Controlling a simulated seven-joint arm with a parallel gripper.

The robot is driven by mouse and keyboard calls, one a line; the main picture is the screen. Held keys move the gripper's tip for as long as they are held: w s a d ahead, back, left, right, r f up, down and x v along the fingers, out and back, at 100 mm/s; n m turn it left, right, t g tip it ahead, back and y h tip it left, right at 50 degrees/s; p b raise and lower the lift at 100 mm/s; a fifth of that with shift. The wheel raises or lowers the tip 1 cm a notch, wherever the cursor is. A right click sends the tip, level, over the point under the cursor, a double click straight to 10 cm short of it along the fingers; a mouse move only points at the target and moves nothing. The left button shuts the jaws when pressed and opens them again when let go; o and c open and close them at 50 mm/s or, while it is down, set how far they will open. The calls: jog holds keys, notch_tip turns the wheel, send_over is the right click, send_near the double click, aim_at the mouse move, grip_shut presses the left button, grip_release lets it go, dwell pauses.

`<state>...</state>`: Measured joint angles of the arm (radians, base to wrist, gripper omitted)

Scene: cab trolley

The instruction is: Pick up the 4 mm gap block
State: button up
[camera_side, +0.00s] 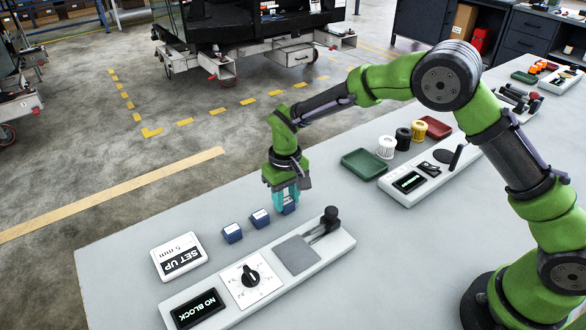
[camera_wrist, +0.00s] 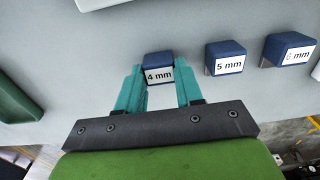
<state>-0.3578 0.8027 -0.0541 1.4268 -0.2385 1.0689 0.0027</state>
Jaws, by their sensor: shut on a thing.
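The 4 mm gap block (camera_wrist: 158,66) is a small blue block with a white label, between the teal fingertips of my gripper (camera_wrist: 160,88) in the wrist view. My gripper is shut on it. In the side view my gripper (camera_side: 286,197) points down over the table with the blue block (camera_side: 289,208) at its fingertips. I cannot tell whether the block touches the table. The 5 mm block (camera_wrist: 228,58) stands to its right in the wrist view, and another labelled block (camera_wrist: 290,50) stands further right. In the side view these two blocks (camera_side: 260,218) (camera_side: 232,233) are left of my gripper.
A white fixture (camera_side: 335,249) with a dial (camera_side: 251,277), a "NO BLOCK" display (camera_side: 199,307) and a black lever (camera_side: 329,220) lies in front. A "SET UP 5 mm" sign (camera_side: 179,256) is at left. A green tray (camera_side: 364,164) and a second fixture (camera_side: 408,182) stand at right.

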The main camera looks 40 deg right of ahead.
jog(key=shift+c, duration=0.8)
